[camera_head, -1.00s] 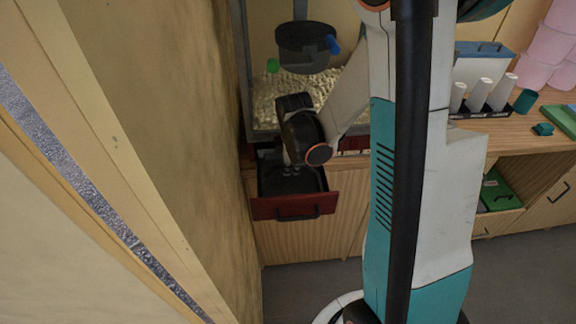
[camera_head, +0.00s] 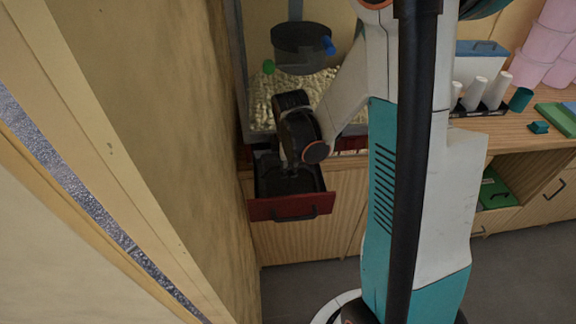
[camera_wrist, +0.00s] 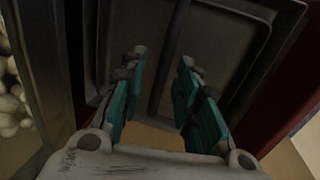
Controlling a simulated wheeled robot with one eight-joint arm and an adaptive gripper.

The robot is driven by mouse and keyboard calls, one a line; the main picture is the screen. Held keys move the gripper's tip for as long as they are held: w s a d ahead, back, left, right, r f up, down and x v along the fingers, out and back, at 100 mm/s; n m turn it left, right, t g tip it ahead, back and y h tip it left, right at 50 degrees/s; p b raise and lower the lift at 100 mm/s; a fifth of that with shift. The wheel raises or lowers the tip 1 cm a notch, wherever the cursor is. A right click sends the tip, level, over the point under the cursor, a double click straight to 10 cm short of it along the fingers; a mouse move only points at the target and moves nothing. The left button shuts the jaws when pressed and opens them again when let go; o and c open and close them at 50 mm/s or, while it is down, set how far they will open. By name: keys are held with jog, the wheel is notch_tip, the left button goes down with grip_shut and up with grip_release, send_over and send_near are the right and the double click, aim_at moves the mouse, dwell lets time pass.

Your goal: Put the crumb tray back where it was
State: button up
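The crumb tray (camera_head: 289,206) is a dark tray with a red front and a black handle. It sticks out of the counter front below the popcorn machine. My gripper (camera_head: 290,171) points down over the inside of the tray; its fingertips are hard to make out in the head view. Whether the fingertips touch the tray cannot be told.
The popcorn machine (camera_head: 300,90), with popcorn and a dark kettle (camera_head: 302,48), stands right above the tray. A tan wall (camera_head: 180,130) runs close on the left. On the counter to the right are white cones (camera_head: 494,91) and a teal cup (camera_head: 520,99). A lower compartment holds a green item (camera_head: 493,188).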

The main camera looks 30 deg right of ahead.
aim_at(289, 185)
jog(key=d+p+v, duration=0.1)
jog(key=p+v, duration=0.1)
jog(key=v, duration=0.9)
jog(key=shift+a, duration=0.45)
dwell(0.5)
